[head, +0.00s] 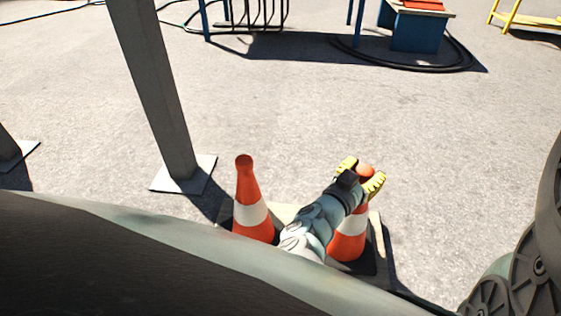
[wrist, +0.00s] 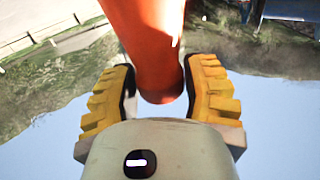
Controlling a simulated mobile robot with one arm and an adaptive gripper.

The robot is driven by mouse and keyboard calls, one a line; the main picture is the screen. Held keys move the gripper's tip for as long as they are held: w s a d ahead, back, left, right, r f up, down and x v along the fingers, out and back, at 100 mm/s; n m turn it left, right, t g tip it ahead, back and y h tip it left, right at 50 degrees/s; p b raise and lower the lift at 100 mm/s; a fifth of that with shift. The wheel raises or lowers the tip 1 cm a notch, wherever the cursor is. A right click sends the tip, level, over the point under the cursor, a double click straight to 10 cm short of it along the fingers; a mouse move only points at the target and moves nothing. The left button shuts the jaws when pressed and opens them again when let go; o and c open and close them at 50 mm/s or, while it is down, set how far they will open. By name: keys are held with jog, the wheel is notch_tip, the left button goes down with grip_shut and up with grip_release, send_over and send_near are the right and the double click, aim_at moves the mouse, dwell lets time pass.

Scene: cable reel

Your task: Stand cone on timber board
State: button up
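Two orange-and-white cones stand upright side by side at the bottom of the head view, a left cone (head: 245,185) and a right cone (head: 347,222). A pale flat board (head: 377,228) shows beneath and beside them, partly hidden by the cones, my arm and my body. My gripper (head: 362,173) is at the top of the right cone, with its yellow fingers on either side of the tip. In the wrist view the orange cone (wrist: 155,45) lies between the fingers of my gripper (wrist: 158,85). A gap shows at the left finger, so the fingers look open around it.
A grey post (head: 160,100) with a flat foot plate rises left of the cones. At the back are a blue bench (head: 415,30), a black cable (head: 440,65) on the ground and a yellow stand (head: 520,18). The paving between is clear.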

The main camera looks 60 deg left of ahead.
jog(key=o, duration=0.3)
jog(key=shift+r, duration=0.1)
jog(key=shift+s+r+p, duration=0.1)
jog(key=shift+s+p, duration=0.2)
jog(key=p+v, duration=0.4)
jog(key=v, duration=0.7)
jog(key=shift+s+d+p, duration=0.25)
jog(key=shift+p, duration=0.05)
